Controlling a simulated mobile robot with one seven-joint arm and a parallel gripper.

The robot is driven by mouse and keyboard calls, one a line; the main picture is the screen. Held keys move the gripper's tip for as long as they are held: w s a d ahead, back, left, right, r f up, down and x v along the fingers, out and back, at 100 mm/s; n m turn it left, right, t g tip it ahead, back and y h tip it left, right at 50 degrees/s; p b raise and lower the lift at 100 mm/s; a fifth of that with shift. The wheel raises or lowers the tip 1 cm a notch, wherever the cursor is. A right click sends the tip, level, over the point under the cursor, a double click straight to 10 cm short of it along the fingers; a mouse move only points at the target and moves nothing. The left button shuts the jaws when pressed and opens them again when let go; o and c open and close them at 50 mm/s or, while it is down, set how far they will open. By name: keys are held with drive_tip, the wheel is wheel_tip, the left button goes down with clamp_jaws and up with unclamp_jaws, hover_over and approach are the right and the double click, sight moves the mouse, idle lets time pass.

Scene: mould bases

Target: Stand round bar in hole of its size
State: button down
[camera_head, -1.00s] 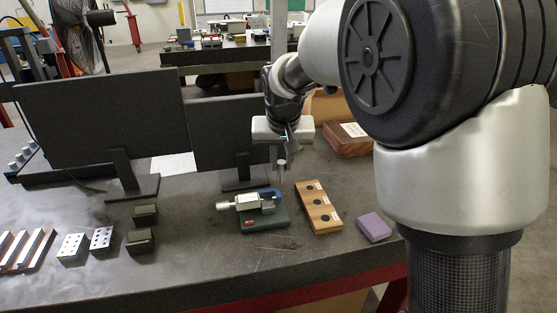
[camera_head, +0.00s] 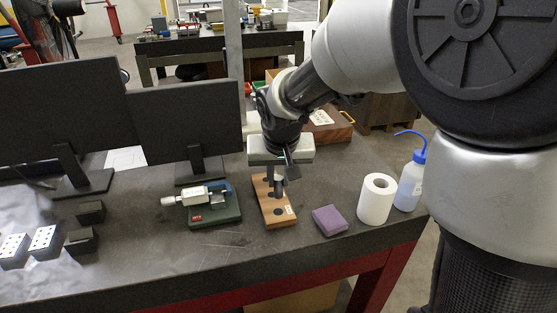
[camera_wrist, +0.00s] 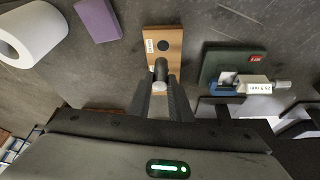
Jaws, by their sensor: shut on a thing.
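My gripper (camera_head: 283,172) is shut on a grey metal round bar (camera_head: 279,188), which points down over the wooden block (camera_head: 266,203). The bar also shows between the fingers in the wrist view (camera_wrist: 160,72). The block has a row of dark round holes and small white labels; one hole (camera_wrist: 163,45) is clear in the wrist view, at the end away from my gripper. My fingers and the bar hide the rest of the row. I cannot tell whether the bar's lower end is above the block, touching it or in a hole.
A micrometer on a green base (camera_head: 214,213) stands left of the block. A purple block (camera_head: 329,220), a white roll (camera_head: 376,199) and a wash bottle (camera_head: 411,182) stand to its right. Dark monitors (camera_head: 186,124) stand behind on the left.

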sight(278, 198)
drive_tip(key=shift+f+b, duration=1.45)
drive_tip(key=shift+f, duration=0.85)
drive_tip(key=shift+f+b, duration=1.4)
drive_tip(key=shift+f, duration=0.05)
idle(0.7)
drive_tip(key=c, duration=1.5)
unclamp_jaws()
drive_tip(key=shift+c, duration=0.2)
drive_tip(key=shift+r, duration=0.1)
